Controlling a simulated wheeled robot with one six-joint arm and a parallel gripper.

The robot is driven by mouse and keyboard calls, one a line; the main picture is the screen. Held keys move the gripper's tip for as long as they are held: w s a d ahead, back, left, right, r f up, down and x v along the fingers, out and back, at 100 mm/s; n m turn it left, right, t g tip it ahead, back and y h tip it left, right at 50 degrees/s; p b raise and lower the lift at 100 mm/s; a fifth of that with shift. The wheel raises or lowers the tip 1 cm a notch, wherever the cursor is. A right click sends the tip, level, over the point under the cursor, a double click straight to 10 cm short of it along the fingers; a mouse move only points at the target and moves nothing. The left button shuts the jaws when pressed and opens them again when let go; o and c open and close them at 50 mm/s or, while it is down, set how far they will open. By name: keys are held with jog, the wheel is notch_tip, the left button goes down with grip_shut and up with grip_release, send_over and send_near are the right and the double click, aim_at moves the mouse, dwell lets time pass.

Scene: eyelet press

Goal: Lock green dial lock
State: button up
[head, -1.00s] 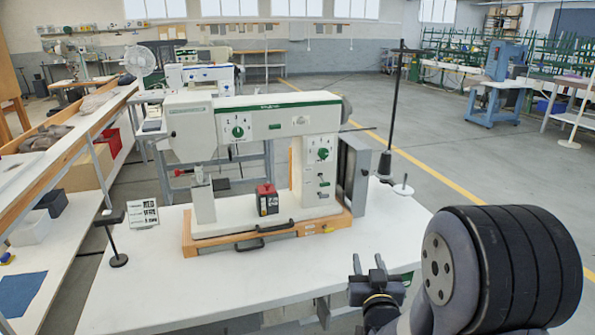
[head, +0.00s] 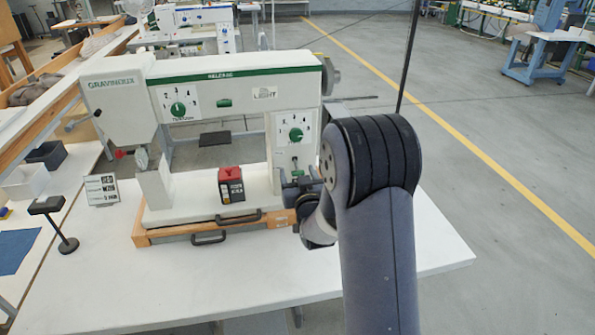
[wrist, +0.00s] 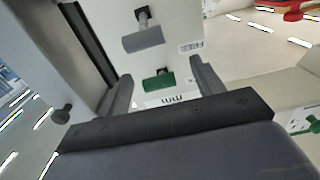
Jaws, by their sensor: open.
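In the wrist view a green knob (wrist: 158,83) with a short bar-shaped grip stands out from the white machine column (wrist: 180,40). It lies in the gap between the open fingers of my gripper (wrist: 160,70), apart from both. A grey knob (wrist: 142,39) of similar shape is just above it in the picture. In the head view my gripper (head: 299,180) is at the lower front of the column, below a round green dial (head: 296,135). It hides the small knobs there. Another green dial (head: 180,110) is on the upper arm of the white machine (head: 235,90).
A red and black box (head: 231,184) stands on the machine base. The wooden tray (head: 165,237) has black handles at its front. The front of the white table (head: 240,275) is clear.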

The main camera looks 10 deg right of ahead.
jog(key=shift+w, duration=0.3)
jog(key=shift+c, duration=0.5)
jog(key=c, duration=0.8)
